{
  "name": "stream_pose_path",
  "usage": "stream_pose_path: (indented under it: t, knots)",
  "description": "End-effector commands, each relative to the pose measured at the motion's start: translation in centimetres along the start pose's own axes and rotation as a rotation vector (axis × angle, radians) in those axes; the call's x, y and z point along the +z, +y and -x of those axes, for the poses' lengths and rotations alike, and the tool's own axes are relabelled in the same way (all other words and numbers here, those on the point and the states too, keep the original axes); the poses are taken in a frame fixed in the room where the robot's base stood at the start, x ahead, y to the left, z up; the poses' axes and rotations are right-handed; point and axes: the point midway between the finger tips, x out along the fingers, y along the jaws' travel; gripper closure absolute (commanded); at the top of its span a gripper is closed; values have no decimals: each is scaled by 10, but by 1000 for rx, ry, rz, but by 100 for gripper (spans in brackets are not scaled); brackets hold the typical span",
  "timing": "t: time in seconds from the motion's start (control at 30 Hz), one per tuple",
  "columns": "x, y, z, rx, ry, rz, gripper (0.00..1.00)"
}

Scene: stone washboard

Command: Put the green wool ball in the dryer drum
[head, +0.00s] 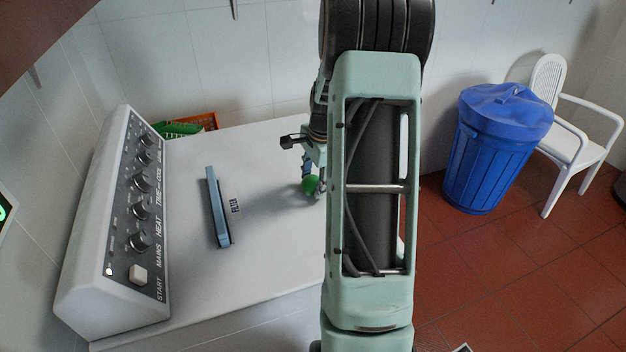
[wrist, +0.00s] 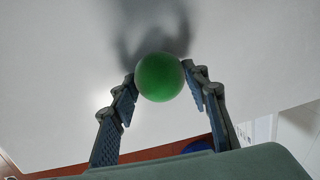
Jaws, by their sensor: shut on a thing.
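The green wool ball (wrist: 160,77) sits between the tips of my gripper (wrist: 158,85) in the wrist view, with a finger touching it on each side. In the head view the ball (head: 310,185) shows just left of my arm, at my gripper (head: 309,172), over the dryer's white top (head: 275,240). A shadow lies on the white surface beyond the ball in the wrist view. My arm hides part of my gripper in the head view. The drum and its door are not in view.
The dryer's control panel (head: 139,200) rises at the left of the top. A blue filter handle (head: 218,207) stands up from the top. An orange basket (head: 207,121) is behind. A blue bin (head: 492,155) and white chair (head: 578,140) stand on the red floor at right.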

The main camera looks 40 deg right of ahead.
Motion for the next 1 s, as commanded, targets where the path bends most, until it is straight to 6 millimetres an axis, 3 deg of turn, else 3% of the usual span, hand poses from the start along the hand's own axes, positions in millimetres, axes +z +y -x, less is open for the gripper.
stream_pose_path:
  t: [0.33, 0.37, 0.5, 0.83, 1.0]
  knots:
    - [0, 1, -4, -1, 0, 0, 78]
    - [0, 0, -3, -2, 0, 0, 54]
    - [0, 0, -2, -1, 0, 0, 40]
    - [0, 0, 1, -2, 1, 0, 40]
    - [-1, -2, 22, -5, 3, 1, 40]
